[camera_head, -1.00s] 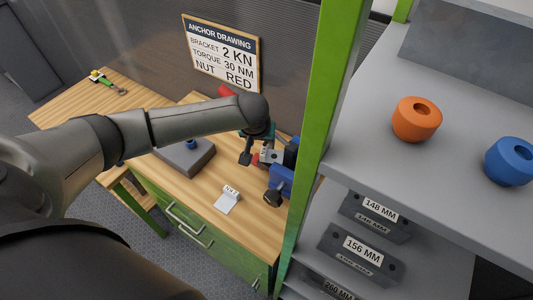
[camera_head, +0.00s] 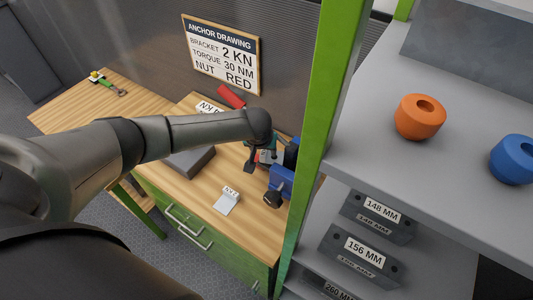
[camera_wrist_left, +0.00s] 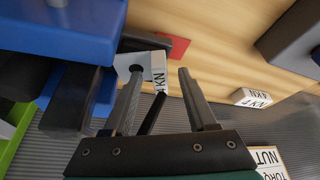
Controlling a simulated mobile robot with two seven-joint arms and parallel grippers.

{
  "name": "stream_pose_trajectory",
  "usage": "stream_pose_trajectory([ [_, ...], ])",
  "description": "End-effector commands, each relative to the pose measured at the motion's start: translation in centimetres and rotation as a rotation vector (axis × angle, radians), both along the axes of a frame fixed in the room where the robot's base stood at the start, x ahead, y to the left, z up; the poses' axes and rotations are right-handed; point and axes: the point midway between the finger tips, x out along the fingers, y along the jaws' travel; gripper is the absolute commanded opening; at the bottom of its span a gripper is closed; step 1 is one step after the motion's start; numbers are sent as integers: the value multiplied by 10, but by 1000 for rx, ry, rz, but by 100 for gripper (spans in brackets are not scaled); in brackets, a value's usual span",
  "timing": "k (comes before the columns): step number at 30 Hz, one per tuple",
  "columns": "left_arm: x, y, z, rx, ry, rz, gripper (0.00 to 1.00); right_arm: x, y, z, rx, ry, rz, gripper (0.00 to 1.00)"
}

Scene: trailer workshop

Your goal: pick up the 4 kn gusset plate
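A pale grey plate with a dark hole and a "4 KN" label (camera_wrist_left: 136,62) shows in the left wrist view, right beside the blue vise (camera_wrist_left: 70,32). In the head view the vise (camera_head: 281,178) stands at the bench's right end, and the plate is mostly hidden by my arm. My left gripper (camera_wrist_left: 160,76) is open, its fingers pointing at the plate. The left finger overlaps the plate near its hole; I cannot tell whether they touch. In the head view the left gripper (camera_head: 252,161) is partly hidden beneath my wrist. My right gripper is not in view.
A small labelled plate (camera_head: 227,203) lies on the bench front. A dark grey block (camera_head: 190,162) and a red piece (camera_head: 231,96) are nearby. A green post (camera_head: 325,100) and a shelf with orange (camera_head: 418,117) and blue (camera_head: 513,159) rings stand right.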

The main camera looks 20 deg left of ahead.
Motion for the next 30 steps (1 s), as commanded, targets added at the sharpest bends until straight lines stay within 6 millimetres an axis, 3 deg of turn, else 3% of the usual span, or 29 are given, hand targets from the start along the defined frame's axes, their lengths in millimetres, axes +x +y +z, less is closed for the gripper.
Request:
stream_pose_trajectory([
  [2, 0, 0, 0, 0, 0, 0, 50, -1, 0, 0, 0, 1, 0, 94],
  [15, 0, 0, 0, 0, 0, 1, 0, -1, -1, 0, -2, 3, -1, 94],
  [30, 0, 0, 0, 0, 0, 1, 0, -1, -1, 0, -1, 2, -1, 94],
])
